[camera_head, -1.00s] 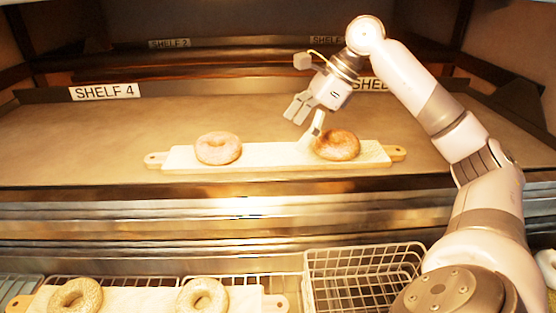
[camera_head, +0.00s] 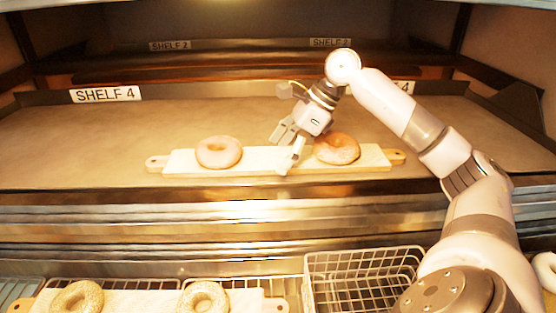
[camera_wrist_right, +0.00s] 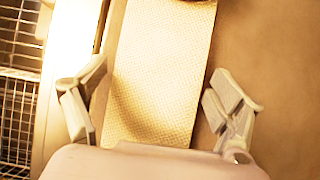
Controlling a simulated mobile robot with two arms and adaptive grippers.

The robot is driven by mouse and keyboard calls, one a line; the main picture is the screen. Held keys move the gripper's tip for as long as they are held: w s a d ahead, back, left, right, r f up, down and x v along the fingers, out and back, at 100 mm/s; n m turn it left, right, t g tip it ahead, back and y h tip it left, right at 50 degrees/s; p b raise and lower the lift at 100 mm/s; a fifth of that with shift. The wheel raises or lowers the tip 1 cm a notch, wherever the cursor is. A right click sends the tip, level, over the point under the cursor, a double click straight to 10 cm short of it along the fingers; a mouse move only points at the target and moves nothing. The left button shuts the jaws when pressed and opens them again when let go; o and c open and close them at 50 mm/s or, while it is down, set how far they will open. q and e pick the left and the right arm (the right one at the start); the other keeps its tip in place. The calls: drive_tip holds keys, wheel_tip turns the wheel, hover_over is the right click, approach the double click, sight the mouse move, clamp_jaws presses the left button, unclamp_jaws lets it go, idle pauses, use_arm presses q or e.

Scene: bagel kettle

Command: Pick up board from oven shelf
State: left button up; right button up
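The board (camera_head: 258,160) lies on the oven shelf (camera_head: 60,150) near its front edge, with a handle at each end. Two bagels sit on it, a left bagel (camera_head: 219,152) and a right bagel (camera_head: 337,148). My right gripper (camera_head: 286,153) is open over the middle of the board, between the bagels. In the right wrist view the board (camera_wrist_right: 160,85) runs between the two spread fingers of the gripper (camera_wrist_right: 160,108), one at each long side. I cannot tell whether the fingers touch it. My left gripper is not in view.
Below the oven, another board (camera_head: 140,300) with two bagels (camera_head: 76,298) lies on a rack. An empty wire basket (camera_head: 362,275) stands to its right. The oven shelf is bare behind and left of the board.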

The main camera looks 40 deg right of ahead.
drive_tip(key=shift+r, duration=0.1)
drive_tip(key=c, duration=1.3)
drive_tip(key=shift+r, duration=0.1)
